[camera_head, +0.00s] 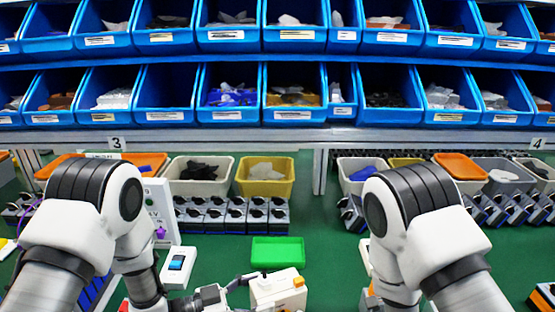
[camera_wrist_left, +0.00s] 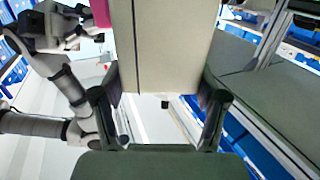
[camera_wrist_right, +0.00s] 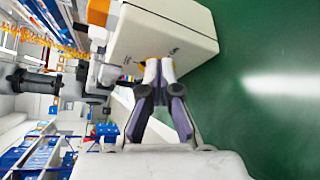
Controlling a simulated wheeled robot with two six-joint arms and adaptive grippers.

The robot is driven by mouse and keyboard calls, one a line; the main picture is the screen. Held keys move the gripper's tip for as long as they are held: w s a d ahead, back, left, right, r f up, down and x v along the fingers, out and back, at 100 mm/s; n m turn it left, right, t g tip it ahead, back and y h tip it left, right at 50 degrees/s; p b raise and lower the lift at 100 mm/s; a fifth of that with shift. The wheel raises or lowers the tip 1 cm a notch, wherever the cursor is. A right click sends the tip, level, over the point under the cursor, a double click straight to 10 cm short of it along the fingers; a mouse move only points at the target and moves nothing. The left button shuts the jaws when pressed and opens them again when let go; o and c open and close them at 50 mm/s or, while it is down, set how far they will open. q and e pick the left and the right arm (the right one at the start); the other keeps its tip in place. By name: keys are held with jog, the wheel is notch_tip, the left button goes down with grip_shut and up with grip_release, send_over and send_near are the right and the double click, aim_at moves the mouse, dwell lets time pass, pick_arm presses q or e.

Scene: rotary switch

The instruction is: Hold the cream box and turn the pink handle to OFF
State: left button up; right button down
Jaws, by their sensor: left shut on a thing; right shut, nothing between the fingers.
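The cream box (camera_head: 278,293) is low in the middle of the head view, with an orange piece on its upper right corner. My left gripper (camera_head: 243,282) is shut on the box from the left; the left wrist view shows the box (camera_wrist_left: 168,45) between its two fingers. A pink part (camera_wrist_left: 101,13) shows beside the box there. In the right wrist view, my right gripper (camera_wrist_right: 158,66) is shut and empty, its tips at the marked face of the box (camera_wrist_right: 180,30). Orange shows around the tips; contact is unclear. The head view hides the right fingers.
A green tray (camera_head: 278,250) lies on the green table behind the box. A white device with a blue screen (camera_head: 178,265) is to the left. Rows of dark switches (camera_head: 225,215), bins and blue shelf boxes (camera_head: 230,95) stand farther back.

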jog(key=shift+s+a+f, duration=0.25)
jog(key=shift+a, duration=0.3)
dwell(1.0)
jog(key=shift+w+d+r, duration=0.15)
jog(key=shift+d+r, duration=0.05)
jog(key=shift+d, duration=0.25)
jog(key=s, duration=0.2)
jog(key=s+d, duration=0.2)
jog(key=s, duration=0.1)
jog(key=shift+s, duration=0.3)
pick_arm(q)
jog(key=o, duration=1.9)
jog(key=shift+c, duration=0.2)
